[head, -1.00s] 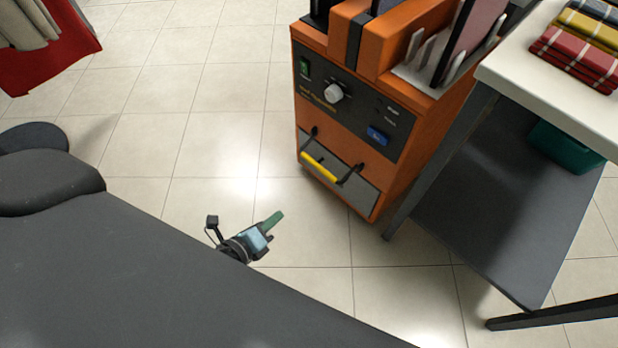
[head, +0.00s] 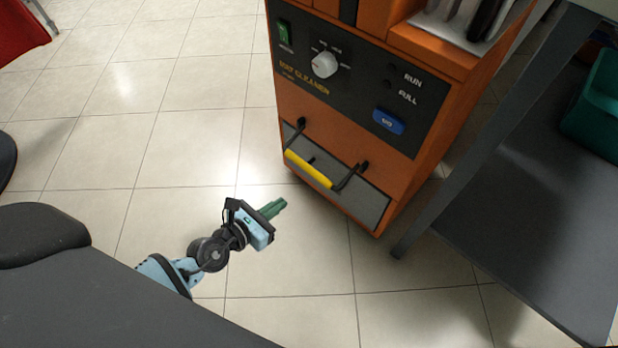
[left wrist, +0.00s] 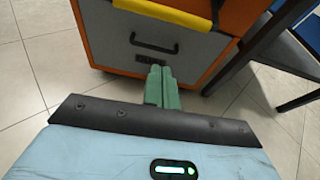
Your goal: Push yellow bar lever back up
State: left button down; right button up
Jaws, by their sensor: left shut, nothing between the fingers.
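The yellow bar lever (head: 308,169) hangs low on the front of the orange mat cleaner (head: 345,115), its dark arms joined to the machine at both ends. It slopes down to the right in the head view. In the left wrist view the yellow bar (left wrist: 175,12) crosses the top, with a grey panel (left wrist: 165,45) and black handle below it. My left gripper (head: 279,206) is shut and empty, its green fingers together in front of and below the lever, apart from it. The fingers also show in the left wrist view (left wrist: 161,75). My right gripper is out of view.
A dark-legged table with a lower shelf (head: 530,190) stands close on the right, holding a green bin (head: 595,105). The machine's panel has a white knob (head: 324,64) and a blue button (head: 388,121). Tiled floor is clear left of the machine.

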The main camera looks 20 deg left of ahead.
pick_arm(q)
jog(key=f+b+x, duration=0.1)
jog(key=b+x, duration=0.3)
jog(key=x, duration=0.7)
jog(key=r, duration=0.1)
jog(key=r+p, duration=0.1)
jog(key=r, duration=0.2)
jog(key=shift+s+a+r, duration=0.2)
jog(key=shift+a+r, duration=0.05)
jog(key=shift+p, duration=0.3)
